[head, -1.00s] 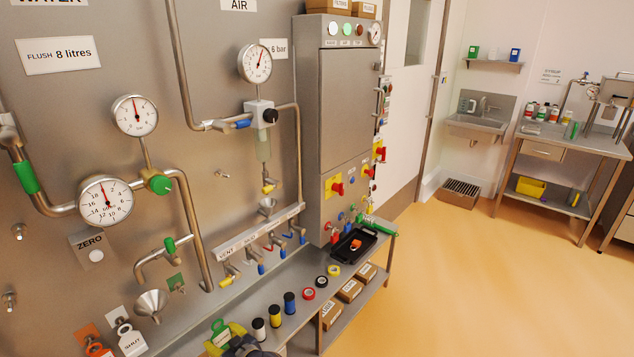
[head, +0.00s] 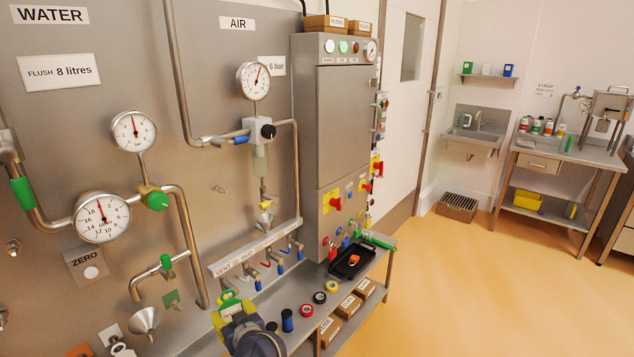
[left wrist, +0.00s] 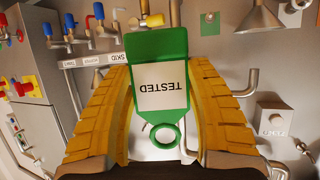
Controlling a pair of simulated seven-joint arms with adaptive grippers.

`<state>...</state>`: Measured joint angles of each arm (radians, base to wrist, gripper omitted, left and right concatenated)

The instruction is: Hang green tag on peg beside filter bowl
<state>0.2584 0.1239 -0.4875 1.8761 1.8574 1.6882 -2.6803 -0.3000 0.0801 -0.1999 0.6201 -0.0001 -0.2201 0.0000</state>
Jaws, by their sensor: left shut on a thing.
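The green tag (head: 229,297) with a white "TESTED" label is held in my left gripper (head: 238,318), low in front of the panel. In the left wrist view the tag (left wrist: 158,45) stands between the two yellow fingers (left wrist: 160,95), its ring toward the wrist and its text upside down. The filter bowl (head: 260,160) hangs under the air regulator on the panel, well above and apart from the tag. A small metal peg (head: 218,188) sticks out of the panel to the bowl's lower left, with no tag on it. My right gripper is not seen.
A labelled valve rail (head: 250,250) lies below these. A larger funnel (head: 144,319) is at lower left. Tape rolls and a black tray (head: 352,262) sit on the shelf.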

